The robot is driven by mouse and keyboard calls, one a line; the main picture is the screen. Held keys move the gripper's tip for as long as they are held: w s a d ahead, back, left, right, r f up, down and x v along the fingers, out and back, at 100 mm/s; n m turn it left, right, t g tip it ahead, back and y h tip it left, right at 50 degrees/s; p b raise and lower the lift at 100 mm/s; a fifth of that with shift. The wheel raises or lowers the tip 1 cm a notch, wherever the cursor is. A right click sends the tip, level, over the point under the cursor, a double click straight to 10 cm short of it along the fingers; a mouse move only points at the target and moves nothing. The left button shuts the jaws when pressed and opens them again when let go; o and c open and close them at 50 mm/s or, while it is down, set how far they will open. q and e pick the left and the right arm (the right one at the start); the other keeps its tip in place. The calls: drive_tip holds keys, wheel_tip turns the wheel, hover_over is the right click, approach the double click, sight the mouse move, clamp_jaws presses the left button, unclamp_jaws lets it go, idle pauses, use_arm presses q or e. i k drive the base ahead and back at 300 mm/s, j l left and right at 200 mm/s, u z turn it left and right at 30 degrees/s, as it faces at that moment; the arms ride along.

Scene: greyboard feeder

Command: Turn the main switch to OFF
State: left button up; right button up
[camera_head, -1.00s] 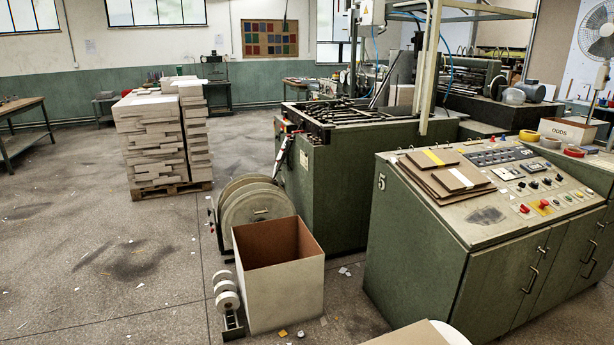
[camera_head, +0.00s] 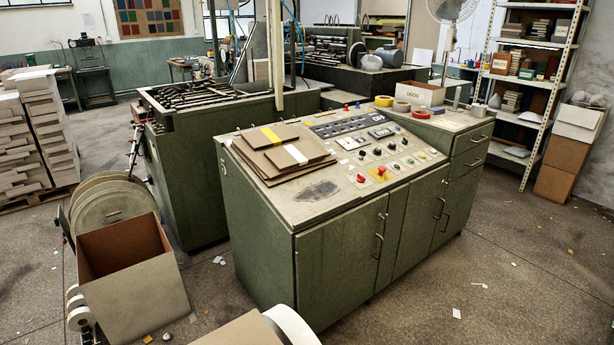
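The green control console (camera_head: 335,262) stands in the middle of the head view with a sloped, pale control panel (camera_head: 316,208) on top. On the panel, a red control on a yellow plate (camera_head: 381,172) looks like the main switch; its position and any lettering are too small to read. A red button (camera_head: 361,178) sits to its left, and several other knobs and buttons lie behind and to the right. Neither of my grippers is in view.
Greyboard sheets (camera_head: 282,152) lie on the panel's left part. An open box (camera_head: 135,290) and reels (camera_head: 112,208) stand left of the console. A box marked ODDS (camera_head: 419,93) and tape rolls sit at the back. Floor (camera_head: 500,270) at front right is mostly clear.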

sight(361, 179)
drive_tip(key=l+z, duration=0.15)
drive_tip(key=i+l+z, duration=0.15)
drive_tip(key=i+l, duration=0.35)
drive_tip(key=i+l+u, duration=0.15)
drive_tip(key=i+l, duration=0.6)
drive_tip(key=l, duration=0.2)
drive_tip(key=i+l+u, duration=0.15)
drive_tip(key=i+l, duration=0.2)
drive_tip(key=l, duration=0.15)
